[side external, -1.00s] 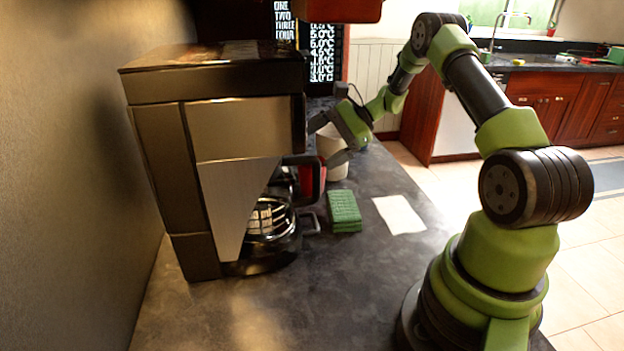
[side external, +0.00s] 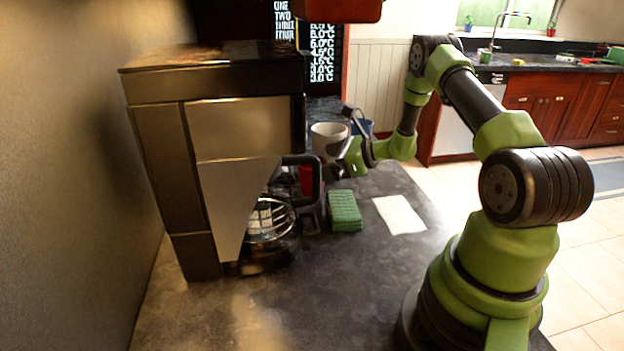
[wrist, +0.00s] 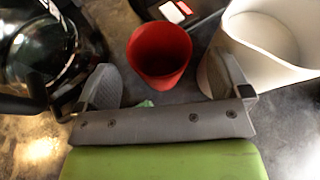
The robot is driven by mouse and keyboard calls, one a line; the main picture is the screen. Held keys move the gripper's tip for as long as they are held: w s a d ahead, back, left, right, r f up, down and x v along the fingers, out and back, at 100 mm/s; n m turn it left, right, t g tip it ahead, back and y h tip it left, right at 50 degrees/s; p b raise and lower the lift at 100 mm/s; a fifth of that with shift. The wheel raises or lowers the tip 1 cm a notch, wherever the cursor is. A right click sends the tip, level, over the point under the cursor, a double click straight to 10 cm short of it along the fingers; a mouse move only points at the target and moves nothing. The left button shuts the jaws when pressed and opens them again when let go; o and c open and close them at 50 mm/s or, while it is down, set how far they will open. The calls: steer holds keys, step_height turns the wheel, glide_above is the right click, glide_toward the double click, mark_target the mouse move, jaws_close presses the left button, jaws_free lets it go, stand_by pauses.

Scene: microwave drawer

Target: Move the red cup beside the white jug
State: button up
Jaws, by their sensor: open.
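The red cup (wrist: 160,52) stands upright on the dark counter in the wrist view. It sits just ahead of my open gripper (wrist: 165,82), roughly between the lines of the two fingers, which are apart and empty. In the side view the cup (side external: 306,181) is partly hidden behind the coffee maker's handle. The white jug (side external: 329,137) stands behind it and a little to the right. The jug (wrist: 275,45) shows in the wrist view to the right of the cup, close to the right finger. My gripper (side external: 335,162) is low, in front of the jug.
The coffee maker (side external: 245,130) with its glass carafe (side external: 268,225) stands left of the cup. A green sponge (side external: 344,211) and a white sheet (side external: 399,214) lie nearer on the counter. The front counter is clear.

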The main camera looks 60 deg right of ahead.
steer(key=x, duration=0.4)
steer(key=shift+r, duration=0.1)
steer(key=c, duration=1)
steer(key=shift+r, duration=0.1)
steer(key=shift+c, duration=0.2)
